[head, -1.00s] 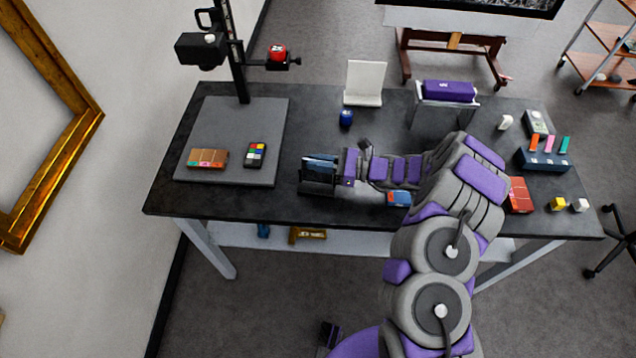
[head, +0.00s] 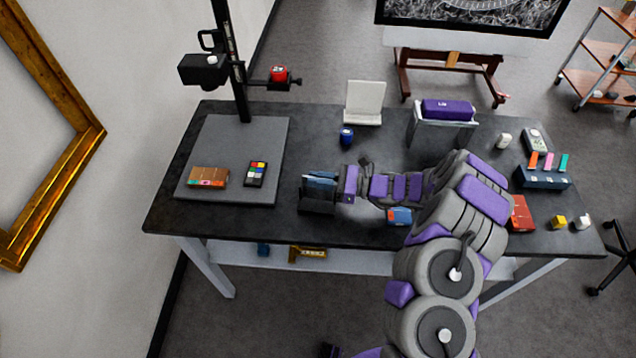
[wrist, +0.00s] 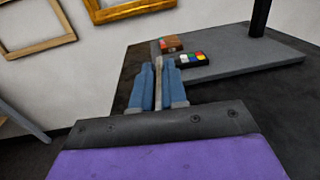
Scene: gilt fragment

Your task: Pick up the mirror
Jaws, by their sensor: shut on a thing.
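My gripper (head: 320,183) is over the front middle of the dark table, with its blue fingers pointing left. The wrist view shows the two blue fingers (wrist: 160,72) close together on a thin, pale upright strip. I take this strip to be the mirror (wrist: 158,88), seen edge-on, so its face does not show. In the head view the fingers and a dark, box-like shape (head: 316,203) below them hide it. I cannot tell whether the strip is clear of the table.
A grey board (head: 230,145) to the left bears a brown box (head: 208,178) and a colour checker (head: 256,174). Behind are a blue jar (head: 346,135) and a white stand (head: 364,103). A blue-and-red box (head: 399,216) lies beside my arm. A camera column (head: 232,60) rises at the back left.

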